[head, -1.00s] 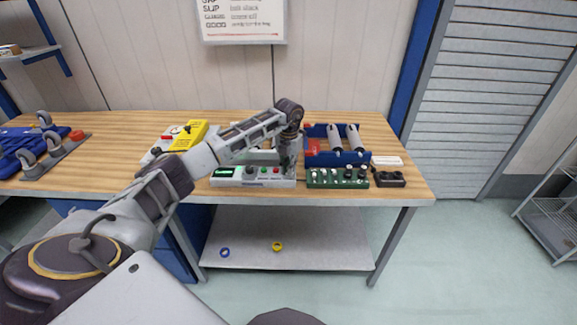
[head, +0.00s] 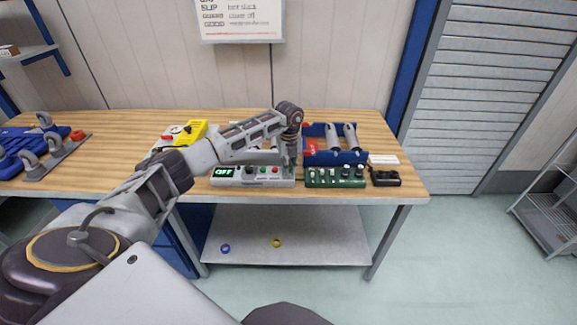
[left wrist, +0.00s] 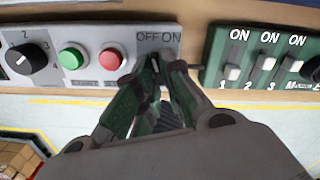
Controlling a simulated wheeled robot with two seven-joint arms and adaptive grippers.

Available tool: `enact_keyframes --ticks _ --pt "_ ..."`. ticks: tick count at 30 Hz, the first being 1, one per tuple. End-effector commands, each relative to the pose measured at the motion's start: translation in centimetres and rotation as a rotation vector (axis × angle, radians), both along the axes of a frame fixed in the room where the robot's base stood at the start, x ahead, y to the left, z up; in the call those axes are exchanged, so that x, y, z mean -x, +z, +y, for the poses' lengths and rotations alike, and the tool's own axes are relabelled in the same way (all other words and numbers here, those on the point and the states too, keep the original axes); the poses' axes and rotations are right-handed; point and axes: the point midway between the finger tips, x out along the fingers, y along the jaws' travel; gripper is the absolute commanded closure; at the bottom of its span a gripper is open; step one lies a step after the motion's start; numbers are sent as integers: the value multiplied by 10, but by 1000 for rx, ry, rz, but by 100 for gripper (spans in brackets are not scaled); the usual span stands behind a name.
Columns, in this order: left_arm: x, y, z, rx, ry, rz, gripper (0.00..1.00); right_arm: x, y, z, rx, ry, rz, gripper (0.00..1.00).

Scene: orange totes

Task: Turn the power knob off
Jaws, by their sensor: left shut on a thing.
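A grey control panel (head: 236,183) sits at the table's front edge, and its lit green display (head: 223,172) reads OFF. In the left wrist view, the panel (left wrist: 135,22) carries an "OFF ON" label at its right end. My left gripper (left wrist: 165,62) is shut just below that label; it also shows in the head view (head: 288,165). The power knob between its fingers is hidden, so its angle cannot be seen. My right gripper is not in view.
Left of the fingers are a red button (left wrist: 110,60), a green button (left wrist: 73,57) and a black numbered dial (left wrist: 28,60). Close on the right is a green switch box (left wrist: 252,48) with several switches.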

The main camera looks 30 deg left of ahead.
Motion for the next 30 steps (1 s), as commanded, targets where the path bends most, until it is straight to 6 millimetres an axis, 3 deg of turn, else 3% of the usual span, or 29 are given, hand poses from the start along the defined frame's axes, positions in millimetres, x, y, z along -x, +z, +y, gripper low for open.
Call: enact_keyframes --ticks 7,18,30 --pt "-1 2 -1 0 191 0 100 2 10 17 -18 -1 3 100" --pt "-3 2 -1 0 411 -1 100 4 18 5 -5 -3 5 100" --pt "-4 1 -1 -1 478 -3 100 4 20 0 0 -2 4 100"
